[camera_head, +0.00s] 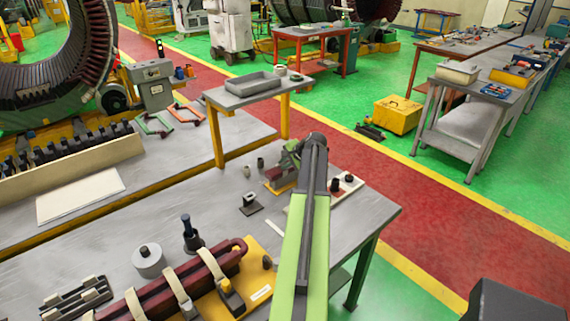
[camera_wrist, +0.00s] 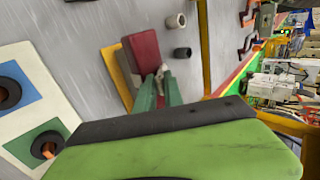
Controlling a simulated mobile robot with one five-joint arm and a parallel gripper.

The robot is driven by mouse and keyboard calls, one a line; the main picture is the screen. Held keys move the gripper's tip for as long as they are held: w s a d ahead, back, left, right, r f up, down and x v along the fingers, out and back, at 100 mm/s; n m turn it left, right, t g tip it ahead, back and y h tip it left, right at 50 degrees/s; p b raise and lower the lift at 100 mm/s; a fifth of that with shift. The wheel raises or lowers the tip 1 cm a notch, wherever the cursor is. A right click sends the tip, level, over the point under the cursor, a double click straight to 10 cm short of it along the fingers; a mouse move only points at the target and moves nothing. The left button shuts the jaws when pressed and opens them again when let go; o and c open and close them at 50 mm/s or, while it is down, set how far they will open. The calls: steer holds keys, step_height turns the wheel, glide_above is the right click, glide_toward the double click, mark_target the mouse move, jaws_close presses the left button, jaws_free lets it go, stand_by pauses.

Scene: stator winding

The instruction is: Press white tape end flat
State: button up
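A short dark red block (camera_wrist: 141,50) stands on a yellow base (camera_wrist: 119,72) on the grey bench. In the head view, this block (camera_head: 277,172) shows just left of my arm. My gripper (camera_wrist: 161,74) has green fingers reaching to the block's near end. A small pale piece shows at the fingertips; I cannot tell whether it is the white tape end or part of the fingers. The fingertips look close together, but whether they are shut or hold anything is unclear. In the head view, my gripper (camera_head: 290,152) is partly hidden by my arm.
A white board (camera_wrist: 42,82) with black rings lies left in the wrist view. A long red coil (camera_head: 190,282) with pale straps lies front left on the bench. A raised shelf (camera_head: 250,95) stands behind.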

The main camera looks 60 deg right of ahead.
steer(key=shift+r, duration=0.15)
steer(key=p+v, duration=1.2)
steer(key=v, duration=0.5)
steer(key=shift+p, duration=0.35)
steer(key=shift+a, duration=0.1)
